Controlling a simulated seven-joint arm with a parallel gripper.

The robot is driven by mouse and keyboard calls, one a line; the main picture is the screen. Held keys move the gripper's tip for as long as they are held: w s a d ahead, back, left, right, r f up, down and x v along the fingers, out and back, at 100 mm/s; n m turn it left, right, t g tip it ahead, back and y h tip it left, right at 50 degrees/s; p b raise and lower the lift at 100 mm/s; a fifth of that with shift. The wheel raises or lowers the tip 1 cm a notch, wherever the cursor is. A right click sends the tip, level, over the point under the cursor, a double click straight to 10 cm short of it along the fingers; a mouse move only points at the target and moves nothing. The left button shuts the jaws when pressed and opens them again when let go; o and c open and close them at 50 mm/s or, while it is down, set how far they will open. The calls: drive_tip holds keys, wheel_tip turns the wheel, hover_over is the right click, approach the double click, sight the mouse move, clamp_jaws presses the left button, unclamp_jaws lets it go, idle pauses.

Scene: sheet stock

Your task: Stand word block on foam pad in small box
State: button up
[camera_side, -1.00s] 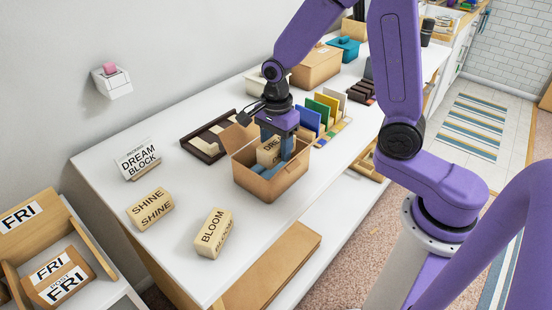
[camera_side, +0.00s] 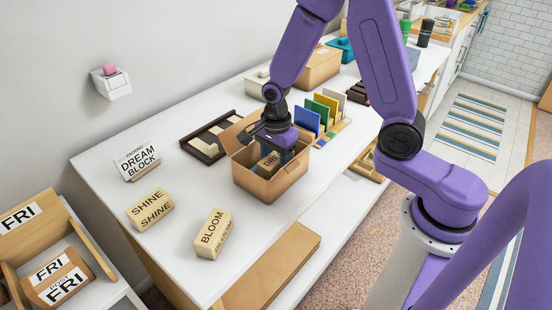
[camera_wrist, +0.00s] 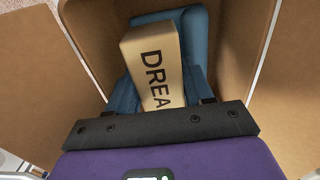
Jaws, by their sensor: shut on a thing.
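The small brown box (camera_side: 262,184) stands open on the white table. My gripper (camera_side: 277,152) reaches down into it and is shut on a tan word block (camera_side: 268,162) lettered "DRE" in the side view. In the wrist view the block (camera_wrist: 156,70) reads "DREA", sits between my blue fingers and looks slightly tilted. The blue foam pad is hard to tell from my blue fingers; blue shows behind the block in the wrist view (camera_wrist: 178,22). The box walls and my gripper hide the block's lower end, so I cannot tell whether it touches the pad.
A "DREAM BLOCK" sign (camera_side: 139,162), a SHINE block (camera_side: 151,210) and a BLOOM block (camera_side: 214,234) stand left of the box. A dark tray (camera_side: 207,148) lies behind it. Upright coloured panels (camera_side: 308,122) stand close at its right.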

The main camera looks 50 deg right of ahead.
sight(276, 157)
drive_tip(key=shift+f, duration=0.25)
drive_tip(key=o, duration=0.8)
wheel_tip(276, 157, up, 13)
drive_tip(key=shift+s+a+n, duration=0.1)
drive_tip(key=shift+s+n, duration=3.65)
drive_tip(key=shift+n, duration=1.35)
drive_tip(key=shift+s+n, duration=3.8)
drive_tip(key=shift+n, duration=1.3)
drive_tip(key=shift+s+a+n, duration=0.1)
drive_tip(key=shift+s+n, duration=3.65)
drive_tip(key=shift+n, duration=1.35)
